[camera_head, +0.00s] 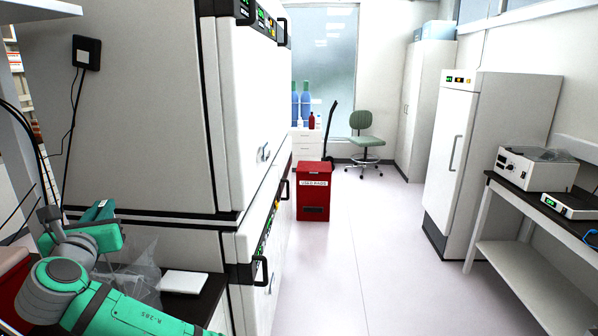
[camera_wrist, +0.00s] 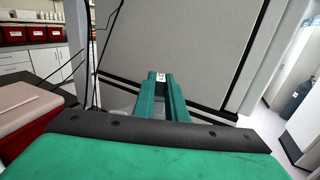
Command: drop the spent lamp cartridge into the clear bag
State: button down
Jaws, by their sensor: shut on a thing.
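My gripper (camera_wrist: 163,95) is shut on the lamp cartridge (camera_wrist: 160,77). Only a small pale, marked end of the cartridge shows between the two teal fingers in the wrist view. The clear bag (camera_head: 138,262) is a crumpled, see-through shape on the dark bench, just right of and below my gripper. My arm hides part of it. I cannot tell whether the gripper is directly over its opening.
A white flat box (camera_head: 185,282) lies beside the bag on the dark bench. A tall white cabinet stack (camera_head: 130,120) stands close behind. A pinkish-red box (camera_wrist: 28,112) sits left in the wrist view. A red bin (camera_head: 313,190) stands on the floor; the aisle is clear.

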jog(key=shift+f, duration=2.45)
jog(key=c, duration=1.7)
grip_release()
jog(key=v, duration=1.1)
